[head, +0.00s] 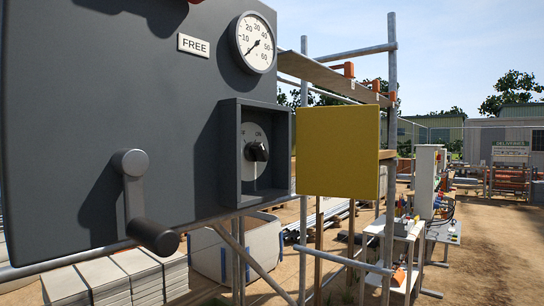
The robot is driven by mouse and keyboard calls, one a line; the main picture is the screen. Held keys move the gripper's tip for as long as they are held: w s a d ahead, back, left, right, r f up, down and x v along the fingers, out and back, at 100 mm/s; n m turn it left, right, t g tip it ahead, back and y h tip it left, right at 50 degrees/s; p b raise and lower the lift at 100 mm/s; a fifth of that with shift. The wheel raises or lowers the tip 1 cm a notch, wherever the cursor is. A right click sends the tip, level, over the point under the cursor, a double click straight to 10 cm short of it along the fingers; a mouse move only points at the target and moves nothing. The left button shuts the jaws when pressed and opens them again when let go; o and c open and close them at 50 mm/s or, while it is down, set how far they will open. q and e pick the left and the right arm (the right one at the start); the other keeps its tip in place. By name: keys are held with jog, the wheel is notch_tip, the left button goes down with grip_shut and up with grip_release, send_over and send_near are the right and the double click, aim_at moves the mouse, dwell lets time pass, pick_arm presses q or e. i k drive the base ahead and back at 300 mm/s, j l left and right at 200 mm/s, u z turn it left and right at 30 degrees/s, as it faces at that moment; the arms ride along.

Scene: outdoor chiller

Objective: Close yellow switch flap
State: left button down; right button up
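The yellow switch flap (338,150) stands swung open to the right of the grey switch box (229,155) in the head view. It appears hinged at the box's right edge. The box's recess is uncovered, and a black rotary switch (257,152) on a round dial shows inside, with "ON" above it. The box sits on the dark grey panel (80,90) of the chiller. Neither of my grippers is in view, so their state cannot be seen.
A crank handle (145,205) juts from the panel's lower left. A round gauge (255,43) and a "FREE" label (193,45) are above the switch box. Scaffold poles (391,60) stand behind the flap. Open dirt ground (490,265) lies at the right.

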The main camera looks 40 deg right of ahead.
aim_at(338, 147)
jog(key=l+u, duration=0.75)
jog(key=k+l+u, duration=0.2)
jog(key=l+u, duration=0.15)
jog(key=l, duration=0.15)
jog(key=k+l, duration=0.15)
jog(key=l, duration=0.25)
jog(key=k+l+u, duration=0.1)
jog(key=l, duration=0.3)
jog(key=k+l, duration=0.15)
jog(key=l, duration=0.2)
jog(key=k+l+u, duration=0.1)
jog(key=l, duration=0.3)
jog(key=k+l, duration=0.2)
jog(key=l, duration=0.2)
jog(key=u, duration=0.05)
